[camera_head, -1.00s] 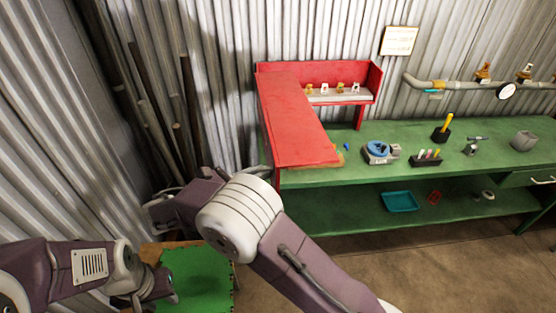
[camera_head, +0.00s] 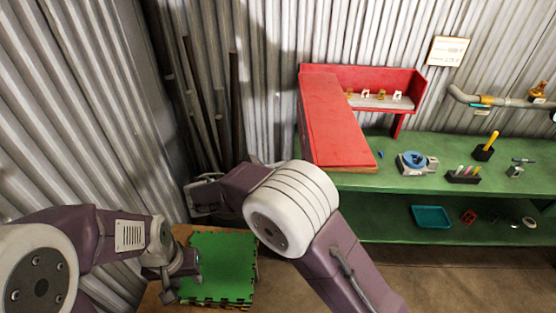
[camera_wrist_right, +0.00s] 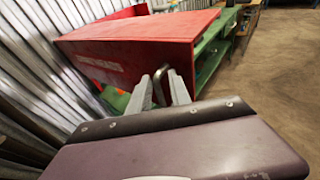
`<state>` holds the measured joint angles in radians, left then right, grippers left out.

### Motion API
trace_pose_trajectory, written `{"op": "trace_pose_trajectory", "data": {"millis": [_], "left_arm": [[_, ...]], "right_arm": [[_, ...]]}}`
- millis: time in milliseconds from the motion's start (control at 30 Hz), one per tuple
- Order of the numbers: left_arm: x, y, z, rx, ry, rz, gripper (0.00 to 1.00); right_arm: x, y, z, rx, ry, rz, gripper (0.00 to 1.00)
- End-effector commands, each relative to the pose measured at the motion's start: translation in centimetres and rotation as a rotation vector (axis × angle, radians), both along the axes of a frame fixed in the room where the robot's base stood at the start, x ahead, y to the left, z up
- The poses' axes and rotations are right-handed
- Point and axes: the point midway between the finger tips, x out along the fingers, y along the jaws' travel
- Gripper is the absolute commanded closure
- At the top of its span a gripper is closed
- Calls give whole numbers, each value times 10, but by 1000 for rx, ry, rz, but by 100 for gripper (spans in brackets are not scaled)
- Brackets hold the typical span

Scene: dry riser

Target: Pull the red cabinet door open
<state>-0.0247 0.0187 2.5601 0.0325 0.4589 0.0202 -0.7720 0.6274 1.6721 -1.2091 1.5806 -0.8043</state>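The red cabinet door (camera_head: 338,125) is swung out from the red cabinet (camera_head: 412,85), whose shelf of small fittings shows. In the right wrist view, the door (camera_wrist_right: 140,35) is a broad red panel with white lettering on its side face. My right gripper (camera_wrist_right: 161,82) is at the lower edge of the door, its two grey fingers on either side of a metal loop handle (camera_wrist_right: 162,74). They appear shut on it.
A green workbench (camera_head: 450,150) with tools and a blue-topped device (camera_head: 414,161) runs right of the door. A teal tray (camera_head: 432,217) sits on its lower shelf. Green mats (camera_head: 222,262) lie at lower left. Poles (camera_head: 235,100) lean against the corrugated wall.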

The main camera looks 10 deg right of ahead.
Motion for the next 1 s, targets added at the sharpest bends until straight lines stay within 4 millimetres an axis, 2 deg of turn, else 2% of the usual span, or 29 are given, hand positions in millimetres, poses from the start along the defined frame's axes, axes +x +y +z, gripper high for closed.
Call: {"op": "trace_pose_trajectory", "data": {"millis": [700, 1000], "left_arm": [[0, 0, 46, 0, 0, 0, 64], [0, 0, 58, 0, 0, 0, 64]], "right_arm": [[17, 59, -4, 0, 8, 0, 81], [24, 80, -5, 1, 8, 0, 81]]}}
